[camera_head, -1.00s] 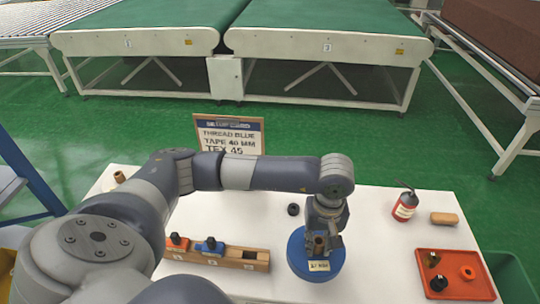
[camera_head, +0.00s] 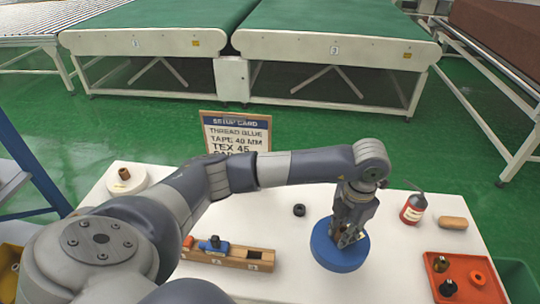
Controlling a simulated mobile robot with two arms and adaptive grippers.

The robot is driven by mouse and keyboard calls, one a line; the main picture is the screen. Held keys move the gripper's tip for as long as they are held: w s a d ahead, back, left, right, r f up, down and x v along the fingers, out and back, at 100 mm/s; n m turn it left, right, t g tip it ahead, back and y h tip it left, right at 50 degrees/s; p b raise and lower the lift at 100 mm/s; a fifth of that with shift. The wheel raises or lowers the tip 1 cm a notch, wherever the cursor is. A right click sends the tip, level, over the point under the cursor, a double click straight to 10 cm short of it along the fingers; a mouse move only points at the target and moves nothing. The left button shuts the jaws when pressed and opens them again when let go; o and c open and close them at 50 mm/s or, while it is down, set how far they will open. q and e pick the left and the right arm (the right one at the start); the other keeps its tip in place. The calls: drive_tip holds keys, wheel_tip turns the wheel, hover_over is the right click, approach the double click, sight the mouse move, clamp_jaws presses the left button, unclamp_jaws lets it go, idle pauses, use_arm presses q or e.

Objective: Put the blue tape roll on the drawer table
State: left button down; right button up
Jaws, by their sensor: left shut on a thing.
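The blue tape roll (camera_head: 338,256) is a wide blue disc at the right of the middle of the white table (camera_head: 284,232). My left gripper (camera_head: 348,236) points down over its middle and is shut on it. The gripper's fingers cover the roll's centre. I cannot tell whether the roll touches the table or hangs just above it. No drawer shows in view, so I cannot tell which table is the drawer table. My right gripper is not in view.
A sign card (camera_head: 237,133) stands behind.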

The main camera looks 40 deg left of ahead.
sight(344, 249)
use_arm(q)
drive_tip(key=n, duration=0.4)
drive_tip(key=w+n, duration=0.1)
drive_tip(key=n, duration=0.1)
drive_tip(key=shift+w+d+b, duration=0.1)
drive_tip(key=shift+d+b, duration=0.2)
drive_tip(key=shift+d, duration=0.05)
drive_tip(key=n, duration=0.3)
drive_tip(key=shift+w+d+r, duration=0.1)
drive_tip(key=shift+w+d, duration=0.05)
drive_tip(key=shift+w, duration=0.1)
drive_tip(key=shift+w+d+n, duration=0.1)
drive_tip(key=shift+w+n, duration=0.05)
drive_tip(key=shift+n, duration=1.05)
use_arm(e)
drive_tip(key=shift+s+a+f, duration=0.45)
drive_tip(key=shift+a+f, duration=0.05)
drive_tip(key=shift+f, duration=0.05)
use_arm(q)
wheel_tip(344, 249, down, 9)
drive_tip(key=shift+p, duration=0.9)
drive_tip(key=shift+f, duration=0.45)
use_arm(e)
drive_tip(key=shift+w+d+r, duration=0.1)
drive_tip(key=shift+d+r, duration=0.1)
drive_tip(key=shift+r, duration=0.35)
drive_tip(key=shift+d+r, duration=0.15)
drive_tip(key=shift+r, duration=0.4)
